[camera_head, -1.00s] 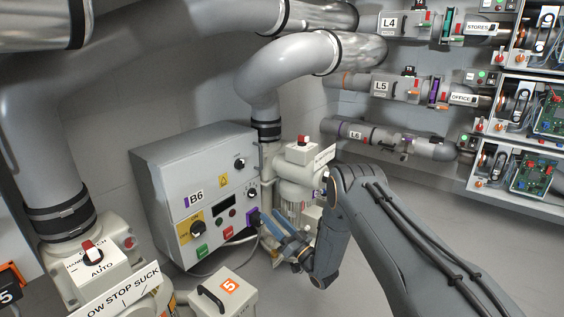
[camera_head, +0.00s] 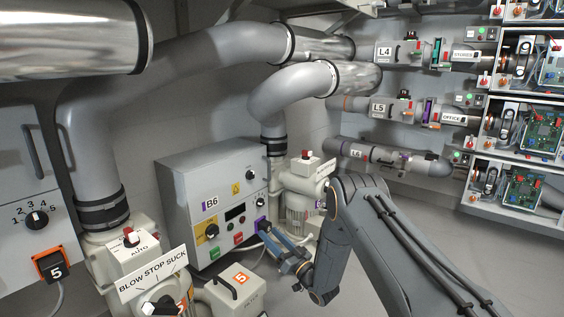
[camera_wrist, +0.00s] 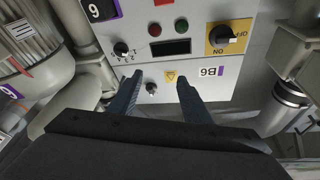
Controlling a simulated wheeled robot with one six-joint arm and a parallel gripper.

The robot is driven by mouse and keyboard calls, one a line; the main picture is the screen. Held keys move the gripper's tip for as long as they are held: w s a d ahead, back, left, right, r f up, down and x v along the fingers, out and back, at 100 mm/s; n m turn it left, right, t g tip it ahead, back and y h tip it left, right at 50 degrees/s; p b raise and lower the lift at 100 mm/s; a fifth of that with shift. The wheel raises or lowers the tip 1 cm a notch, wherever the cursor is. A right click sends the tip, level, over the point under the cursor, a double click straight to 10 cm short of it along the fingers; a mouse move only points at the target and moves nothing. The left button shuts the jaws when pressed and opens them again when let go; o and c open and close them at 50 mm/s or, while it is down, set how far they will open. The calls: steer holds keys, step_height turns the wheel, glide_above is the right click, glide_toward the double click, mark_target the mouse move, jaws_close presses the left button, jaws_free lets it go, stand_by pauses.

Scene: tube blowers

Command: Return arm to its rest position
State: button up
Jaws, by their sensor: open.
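My gripper (camera_head: 268,234) is in front of the lower right of the grey control box B6 (camera_head: 178,180), with its blue fingers pointing toward the box. My dark grey arm reaches in from the lower right, bent at the elbow. In the wrist view my gripper (camera_wrist: 158,88) is open, its two fingers apart with nothing between them. The upside-down B6 panel face (camera_wrist: 175,70) shows beyond the fingers, with a small black knob (camera_wrist: 151,88) between them. I cannot tell whether a fingertip touches the panel.
A blower with a BLOW STOP SUCK sign (camera_head: 153,270) stands front left. A filter box marked 5 (camera_head: 235,290) is below B6. Another blower (camera_head: 303,190) stands close behind my arm. Pipes L4, L5 (camera_head: 391,108) and L6 and racks line the back right. Open floor (camera_head: 455,235) lies right.

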steer(key=a+r+g+h, duration=0.3)
steer(key=a+r+h, duration=0.4)
steer(key=r, duration=0.7)
steer(key=s+a+r+g+h, duration=0.15)
steer(key=s+r, duration=0.25)
steer(key=s, duration=0.4)
steer(key=s+d+r+n+g+h+p, duration=0.1)
steer(key=s+d+r+g, duration=0.25)
steer(key=s, duration=1.25)
steer(key=s+d+r+g+h+p, duration=0.15)
steer(key=s+d+g, duration=0.25)
steer(key=s, duration=1.1)
steer(key=s+d+r+n+g+h, duration=0.1)
steer(key=s+d+r+g+h, duration=0.2)
steer(key=s, duration=1.3)
steer(key=d+r+m+p, duration=0.3)
steer(key=d+r+p, duration=0.7)
steer(key=r+p, duration=0.4)
steer(key=d+r+m+p, duration=0.4)
steer(key=d+r+p, duration=0.7)
steer(key=p, duration=1.2)
step_height(320, 180, up, 3)
steer(key=shift+g, duration=0.3)
steer(key=shift+w, duration=0.1)
